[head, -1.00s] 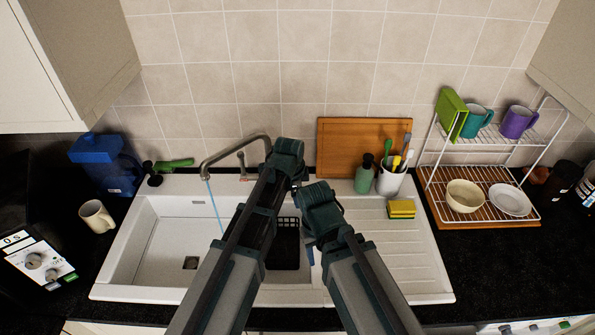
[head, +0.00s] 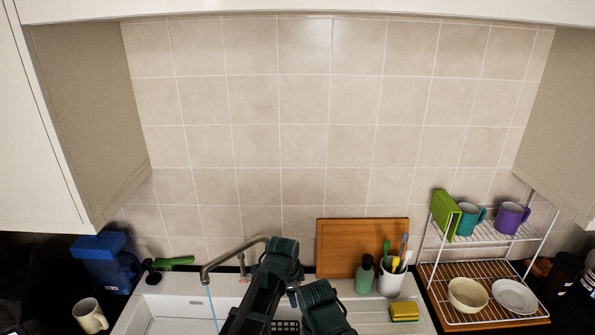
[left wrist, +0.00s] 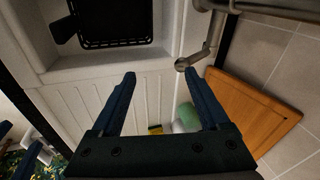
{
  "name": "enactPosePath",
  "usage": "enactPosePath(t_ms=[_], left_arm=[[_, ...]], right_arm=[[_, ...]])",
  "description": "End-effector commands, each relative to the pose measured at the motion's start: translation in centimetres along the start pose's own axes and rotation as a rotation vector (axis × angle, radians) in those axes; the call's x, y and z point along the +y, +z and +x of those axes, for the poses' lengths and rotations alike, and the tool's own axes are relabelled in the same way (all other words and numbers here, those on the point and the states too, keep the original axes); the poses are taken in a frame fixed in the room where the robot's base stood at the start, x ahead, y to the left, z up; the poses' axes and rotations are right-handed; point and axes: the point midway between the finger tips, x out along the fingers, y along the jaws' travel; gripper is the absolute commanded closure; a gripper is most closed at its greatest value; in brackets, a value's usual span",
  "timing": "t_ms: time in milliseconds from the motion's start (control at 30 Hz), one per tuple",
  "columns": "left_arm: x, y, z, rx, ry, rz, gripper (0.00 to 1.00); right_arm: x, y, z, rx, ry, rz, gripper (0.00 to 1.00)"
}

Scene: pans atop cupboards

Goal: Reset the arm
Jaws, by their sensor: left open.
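Beyond the fingers lie the ribbed drainboard (left wrist: 95,97) and the green bottle (left wrist: 187,117). The tap also shows in the left wrist view (left wrist: 205,50), near the right finger.
A wooden board (head: 345,250) leans on the tiled wall. A white rack (head: 480,275) with mugs and bowls stands at the right. Cupboards hang at the left (head: 85,120) and right (head: 560,130). A blue jug (head: 105,268) and a mug (head: 90,318) stand at the left.

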Motion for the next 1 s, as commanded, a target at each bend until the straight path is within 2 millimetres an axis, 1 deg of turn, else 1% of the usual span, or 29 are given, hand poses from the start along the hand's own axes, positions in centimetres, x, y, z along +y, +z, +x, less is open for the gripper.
enactPosePath(t_ms=[33,67,200,300,500,800,833,900,1000], left_arm=[[0.9,1.6,-0.4,-0.011,0.01,-0.085,0.21],[1.5,2.6,-0.6,-0.019,0.018,-0.154,0.21],[4.5,7.6,-1.7,-0.072,0.055,-0.545,0.21],[6.3,10.1,-2.3,-0.106,0.07,-0.772,0.21],[8.9,13.3,-3.2,-0.161,0.084,-1.091,0.21],[12.3,16.7,-4.5,-0.234,0.087,-1.462,0.21],[12.7,16.5,-4.0,-0.24,0.089,-1.472,0.21],[13.4,15.2,-2.5,-0.251,0.097,-1.423,0.21],[14.6,13.8,-1.3,-0.268,0.104,-1.373,0.21]], right_arm=[[0.0,0.0,0.0,0.0,0.0,0.0,0.5],[0.0,0.0,0.0,0.0,0.0,0.0,0.5],[0.0,0.0,0.0,0.0,0.0,0.0,0.5],[0.0,0.0,0.0,0.0,0.0,0.0,0.5],[0.0,0.0,0.0,0.0,0.0,0.0,0.5],[0.0,0.0,0.0,0.0,0.0,0.0,0.5],[0.0,0.0,0.5,0.0,0.0,0.0,0.5],[-0.2,-0.1,1.9,0.0,0.001,-0.002,0.5],[-0.3,-0.2,3.3,0.0,0.001,-0.003,0.5]])
